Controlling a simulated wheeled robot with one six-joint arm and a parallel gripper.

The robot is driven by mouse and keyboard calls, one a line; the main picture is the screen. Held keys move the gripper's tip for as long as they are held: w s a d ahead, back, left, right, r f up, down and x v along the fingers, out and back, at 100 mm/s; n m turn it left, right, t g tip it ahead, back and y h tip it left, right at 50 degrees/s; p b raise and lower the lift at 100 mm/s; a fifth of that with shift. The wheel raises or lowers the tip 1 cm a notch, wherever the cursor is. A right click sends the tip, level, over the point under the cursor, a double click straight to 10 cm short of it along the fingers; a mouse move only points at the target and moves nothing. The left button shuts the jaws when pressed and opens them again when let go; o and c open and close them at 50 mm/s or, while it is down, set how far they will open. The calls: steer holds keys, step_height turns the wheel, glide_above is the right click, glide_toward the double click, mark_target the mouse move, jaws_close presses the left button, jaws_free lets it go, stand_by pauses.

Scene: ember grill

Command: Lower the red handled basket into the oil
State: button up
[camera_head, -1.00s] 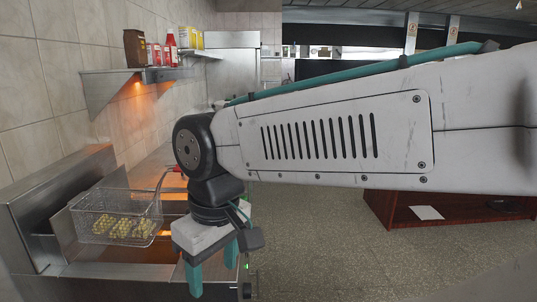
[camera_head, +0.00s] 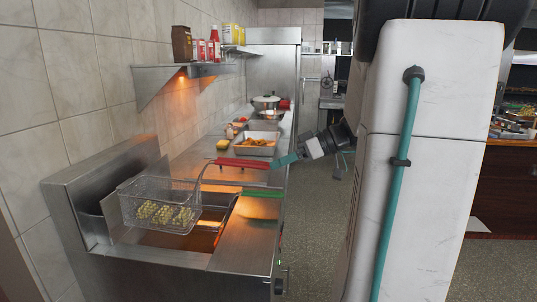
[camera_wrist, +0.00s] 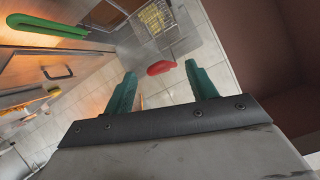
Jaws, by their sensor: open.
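The wire basket (camera_head: 160,208) holds pale yellow-green pieces and hangs over the fryer vat at left, above the brownish oil (camera_head: 190,241). Its red handle (camera_head: 242,163) points right, toward my gripper (camera_head: 285,161). In the wrist view the red handle's end (camera_wrist: 161,67) lies just ahead of and between the open teal fingers of my gripper (camera_wrist: 165,78), with the basket (camera_wrist: 153,20) beyond. The jaws hold nothing. Whether a fingertip touches the handle, I cannot tell.
A green handle (camera_head: 262,195) lies below the red one, at the vat's right side; it also shows in the wrist view (camera_wrist: 45,27). Behind are a food tray (camera_head: 255,147) and a lidded pot (camera_head: 266,102). A shelf (camera_head: 185,72) with bottles hangs on the left wall.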

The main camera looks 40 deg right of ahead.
steer(key=w+a+f+n, duration=0.1)
steer(key=w+a+n, duration=0.2)
steer(key=w, duration=0.3)
steer(key=shift+w+a+f+n+t, duration=0.15)
steer(key=shift+w+a+n+t, duration=0.2)
steer(key=shift+a, duration=0.25)
jaws_close()
steer(key=c, duration=0.9)
jaws_free()
steer(key=shift+c, duration=0.2)
jaws_close()
steer(key=shift+r, duration=2.45)
